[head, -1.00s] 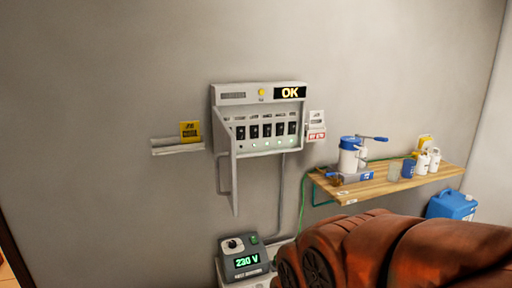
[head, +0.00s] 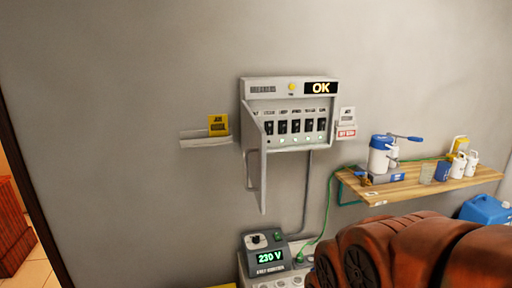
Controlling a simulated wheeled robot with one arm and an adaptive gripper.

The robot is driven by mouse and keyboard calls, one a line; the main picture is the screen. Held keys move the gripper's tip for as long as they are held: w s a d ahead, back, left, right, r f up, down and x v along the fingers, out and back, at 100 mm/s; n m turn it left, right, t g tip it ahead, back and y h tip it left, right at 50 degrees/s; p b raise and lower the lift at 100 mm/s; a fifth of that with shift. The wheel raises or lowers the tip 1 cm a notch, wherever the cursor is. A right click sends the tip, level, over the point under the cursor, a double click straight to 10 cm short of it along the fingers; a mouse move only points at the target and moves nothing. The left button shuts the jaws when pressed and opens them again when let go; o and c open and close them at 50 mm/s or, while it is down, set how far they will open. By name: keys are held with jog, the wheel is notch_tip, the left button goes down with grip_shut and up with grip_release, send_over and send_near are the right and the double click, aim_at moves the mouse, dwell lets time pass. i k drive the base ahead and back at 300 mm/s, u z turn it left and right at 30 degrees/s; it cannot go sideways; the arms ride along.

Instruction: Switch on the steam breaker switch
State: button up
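Small pale green lamps (head: 295,140) show below the row. The box's door (head: 256,170) hangs open at its left side. My reddish-brown arm fills the lower right; my gripper is not in view.
A wooden shelf (head: 430,188) at right holds a blue-and-white device (head: 382,158) and cups. A yellow card (head: 218,125) stands on a small ledge left of the box. The wall before the box looks clear.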

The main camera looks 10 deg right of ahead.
aim_at(270, 126)
jog(key=k, duration=0.5)
jog(key=z, duration=1.8)
jog(key=i, duration=0.95)
jog(key=u, duration=1.8)
